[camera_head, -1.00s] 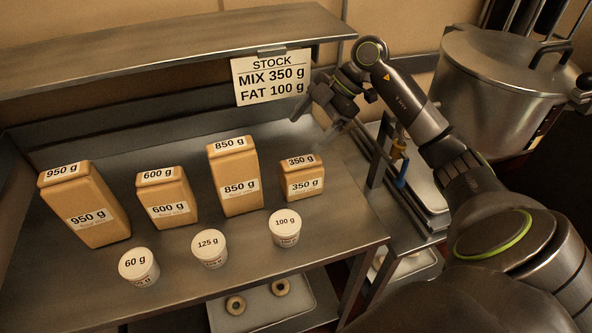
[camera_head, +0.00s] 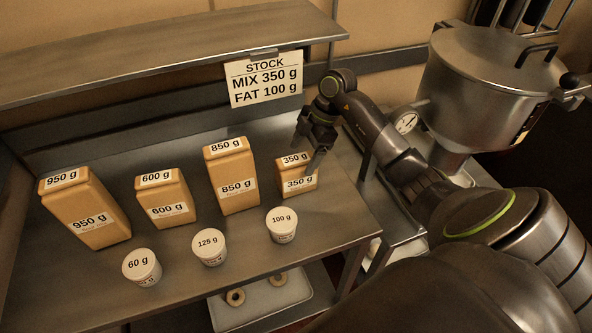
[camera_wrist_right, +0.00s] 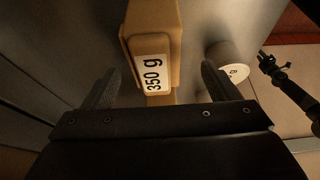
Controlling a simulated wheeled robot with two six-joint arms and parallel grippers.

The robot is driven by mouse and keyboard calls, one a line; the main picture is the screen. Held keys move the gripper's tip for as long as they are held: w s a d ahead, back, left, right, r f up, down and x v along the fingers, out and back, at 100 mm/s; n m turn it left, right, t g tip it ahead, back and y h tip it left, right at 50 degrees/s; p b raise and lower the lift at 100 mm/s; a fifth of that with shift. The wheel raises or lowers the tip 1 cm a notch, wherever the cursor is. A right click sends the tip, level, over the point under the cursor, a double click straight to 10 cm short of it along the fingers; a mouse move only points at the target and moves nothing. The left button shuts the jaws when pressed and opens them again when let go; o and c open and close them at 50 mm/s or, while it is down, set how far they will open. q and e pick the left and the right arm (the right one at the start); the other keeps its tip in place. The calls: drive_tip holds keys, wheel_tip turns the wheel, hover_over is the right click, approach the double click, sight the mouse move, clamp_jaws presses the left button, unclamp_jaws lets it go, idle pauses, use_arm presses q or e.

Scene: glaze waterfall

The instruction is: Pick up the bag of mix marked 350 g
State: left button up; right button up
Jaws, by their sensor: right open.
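The bag of mix marked 350 g (camera_head: 297,184) is the small tan block at the right end of the row of bags, upright on the steel table. In the right wrist view the bag (camera_wrist_right: 155,40) lies ahead of and between my fingers. My right gripper (camera_head: 312,158) is open and empty, just above the right side of the bag; it also shows in the wrist view (camera_wrist_right: 158,80). Contact with the bag cannot be told. A small dark arm end (camera_wrist_right: 275,65), apparently my left gripper, shows at the right of the wrist view.
Bags marked 850 g (camera_head: 234,190), 600 g (camera_head: 163,193) and 950 g (camera_head: 85,205) stand to the left. Tubs marked 100 g (camera_head: 281,225), 125 g (camera_head: 209,246) and 60 g (camera_head: 141,266) stand in front. A stock sign (camera_head: 265,80) hangs behind; a large pot (camera_head: 480,90) is right.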

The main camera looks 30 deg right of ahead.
sight(296, 167)
drive_tip(key=shift+w+a+f+p, duration=0.1)
drive_tip(key=shift+a+f+p, duration=0.1)
drive_tip(key=shift+f+p, duration=0.25)
drive_tip(key=p+x, duration=0.1)
drive_tip(key=x, duration=0.2)
drive_tip(key=shift+w+f, duration=0.15)
drive_tip(key=shift+f, duration=0.15)
drive_tip(key=shift+a+f, duration=0.2)
drive_tip(key=shift+f, duration=0.25)
drive_tip(key=c, duration=1.2)
drive_tip(key=shift+w, duration=0.1)
drive_tip(key=shift+c, duration=0.5)
drive_tip(key=shift+d+r+p, duration=0.1)
drive_tip(key=shift+r+p, duration=0.05)
drive_tip(key=shift+p, duration=0.15)
